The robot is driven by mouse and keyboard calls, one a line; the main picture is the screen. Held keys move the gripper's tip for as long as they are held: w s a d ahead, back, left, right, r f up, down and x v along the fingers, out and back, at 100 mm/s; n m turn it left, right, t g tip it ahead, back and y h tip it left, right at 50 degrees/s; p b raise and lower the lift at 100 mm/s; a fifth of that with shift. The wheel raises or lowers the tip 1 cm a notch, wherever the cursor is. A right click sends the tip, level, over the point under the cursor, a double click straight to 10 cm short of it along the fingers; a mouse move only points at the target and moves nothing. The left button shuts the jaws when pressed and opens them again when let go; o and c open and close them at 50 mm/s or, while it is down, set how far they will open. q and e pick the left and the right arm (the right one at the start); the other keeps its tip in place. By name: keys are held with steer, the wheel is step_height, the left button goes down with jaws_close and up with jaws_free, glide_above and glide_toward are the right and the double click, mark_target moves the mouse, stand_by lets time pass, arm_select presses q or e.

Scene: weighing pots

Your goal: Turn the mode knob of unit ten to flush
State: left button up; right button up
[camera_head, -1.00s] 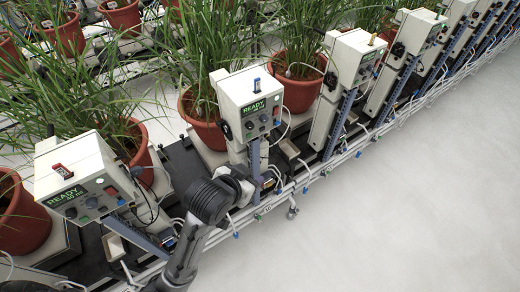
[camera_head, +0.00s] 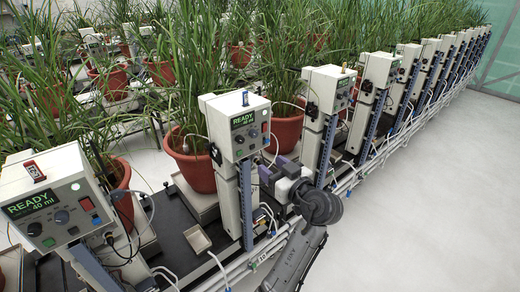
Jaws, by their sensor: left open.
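Several white control units stand in a row, each with a green display and knobs. Which one is unit ten I cannot tell. My right gripper is out of view.
Potted grasses in red pots (camera_head: 192,160) stand behind the units. White pipes (camera_head: 240,268) and cables run along the row's front. A small tray (camera_head: 197,240) sits left of the middle post. The pale floor (camera_head: 430,210) at right is clear.

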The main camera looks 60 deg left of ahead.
mark_target(242, 141)
arm_select(q)
steer(key=a+n, duration=0.1)
steer(key=a, duration=0.6)
steer(key=a+n, duration=0.1)
steer(key=a, duration=0.6)
steer(key=shift+s+a+r, duration=0.1)
steer(key=shift+s+r, duration=0.05)
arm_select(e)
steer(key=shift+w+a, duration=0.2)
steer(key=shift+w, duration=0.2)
arm_select(q)
steer(key=c, duration=0.9)
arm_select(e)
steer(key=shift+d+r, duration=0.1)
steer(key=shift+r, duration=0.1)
